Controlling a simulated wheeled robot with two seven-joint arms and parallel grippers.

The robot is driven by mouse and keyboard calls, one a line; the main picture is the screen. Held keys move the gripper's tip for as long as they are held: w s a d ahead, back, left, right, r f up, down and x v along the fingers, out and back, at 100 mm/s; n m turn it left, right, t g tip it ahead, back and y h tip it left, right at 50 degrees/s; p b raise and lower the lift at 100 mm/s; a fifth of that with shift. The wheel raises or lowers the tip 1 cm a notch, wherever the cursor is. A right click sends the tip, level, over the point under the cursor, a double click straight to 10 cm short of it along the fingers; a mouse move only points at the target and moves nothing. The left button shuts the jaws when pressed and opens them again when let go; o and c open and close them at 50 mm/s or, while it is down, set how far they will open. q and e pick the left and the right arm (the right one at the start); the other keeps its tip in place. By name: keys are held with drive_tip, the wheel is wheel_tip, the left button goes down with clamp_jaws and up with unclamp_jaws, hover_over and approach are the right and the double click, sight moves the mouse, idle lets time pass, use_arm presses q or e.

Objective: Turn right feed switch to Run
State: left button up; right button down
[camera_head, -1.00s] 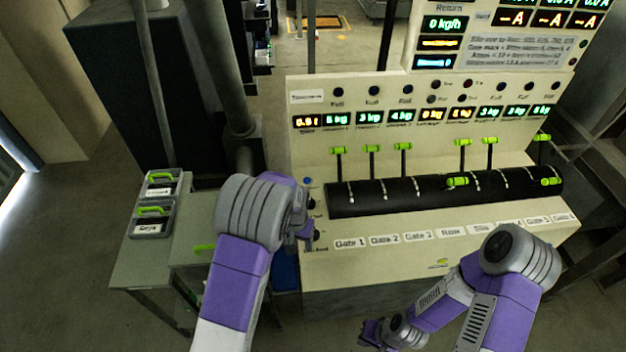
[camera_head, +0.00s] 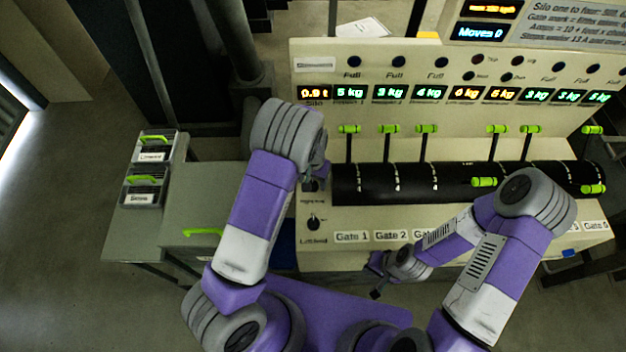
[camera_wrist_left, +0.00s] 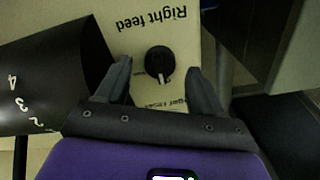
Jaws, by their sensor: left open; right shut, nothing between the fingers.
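The right feed switch is a round black knob (camera_wrist_left: 159,61) with a pale pointer mark, on a cream panel in the left wrist view. The "Right feed" label (camera_wrist_left: 152,20) appears upside down above it. The pointer is toward the bottom of that picture; the small position words are partly hidden or too blurred to read. My left gripper (camera_wrist_left: 158,75) is open, with its fingers on either side of the knob; contact cannot be told. In the head view my left gripper (camera_head: 318,181) is at the panel's left end, largely covering this switch. My right gripper (camera_head: 377,279) is shut and empty in front of the panel.
A second black knob (camera_head: 313,222), labelled left feed, is just below. The black drum (camera_head: 375,184) with green-handled levers (camera_head: 427,128) lies close to the right. A grey cabinet (camera_head: 205,185) with two labelled boxes (camera_head: 147,165) stands at left.

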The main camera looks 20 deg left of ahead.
use_arm(q)
drive_tip(key=shift+f, duration=0.95)
drive_tip(key=shift+c, duration=0.4)
drive_tip(key=c, duration=1)
